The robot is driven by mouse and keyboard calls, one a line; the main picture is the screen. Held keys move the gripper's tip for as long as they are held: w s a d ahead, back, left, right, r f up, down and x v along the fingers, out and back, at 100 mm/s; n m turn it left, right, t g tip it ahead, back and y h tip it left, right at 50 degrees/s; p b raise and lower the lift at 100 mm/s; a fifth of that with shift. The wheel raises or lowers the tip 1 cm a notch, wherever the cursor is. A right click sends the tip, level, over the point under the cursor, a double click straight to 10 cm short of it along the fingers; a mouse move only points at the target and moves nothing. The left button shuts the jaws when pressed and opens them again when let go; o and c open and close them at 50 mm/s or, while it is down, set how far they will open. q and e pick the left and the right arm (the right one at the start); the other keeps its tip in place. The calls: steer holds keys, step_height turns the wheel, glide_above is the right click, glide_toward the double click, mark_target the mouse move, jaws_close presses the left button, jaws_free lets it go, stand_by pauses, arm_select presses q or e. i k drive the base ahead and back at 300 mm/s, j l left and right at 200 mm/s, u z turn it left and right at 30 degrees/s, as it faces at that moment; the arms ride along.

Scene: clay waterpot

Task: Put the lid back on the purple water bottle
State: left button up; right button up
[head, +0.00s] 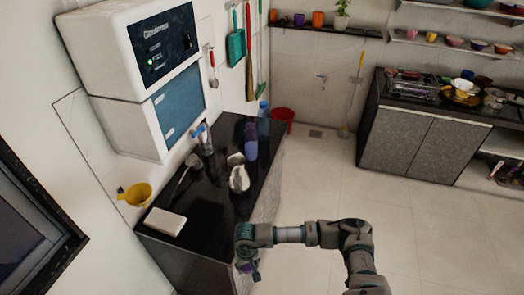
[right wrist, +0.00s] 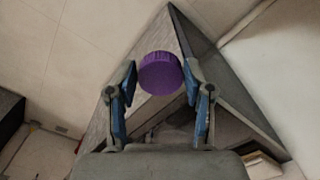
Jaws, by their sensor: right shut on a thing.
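The purple water bottle (head: 250,142) stands on the dark counter (head: 205,200) near its right edge, toward the far end. The round purple lid (right wrist: 160,73) is between the fingertips of my right gripper (right wrist: 160,88) in the right wrist view. The right gripper is shut on it. In the head view the right gripper (head: 246,264) hangs off the front right side of the counter, well apart from the bottle, and only a small bit of purple shows by it. My left gripper is not in view.
A blue-capped bottle (head: 263,112) stands just behind the purple one. A white object (head: 238,177) sits in front of it, and a clear bottle (head: 204,139) stands to the left. A white box (head: 165,221) lies at the near end. The floor (head: 420,230) to the right is clear.

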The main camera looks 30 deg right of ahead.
mark_target(251, 134)
steer(key=i+l+u, duration=0.2)
steer(key=l, duration=0.8)
steer(key=i+l+u, duration=0.2)
steer(key=l, duration=0.8)
steer(key=l+u, duration=0.2)
steer(key=l, duration=0.85)
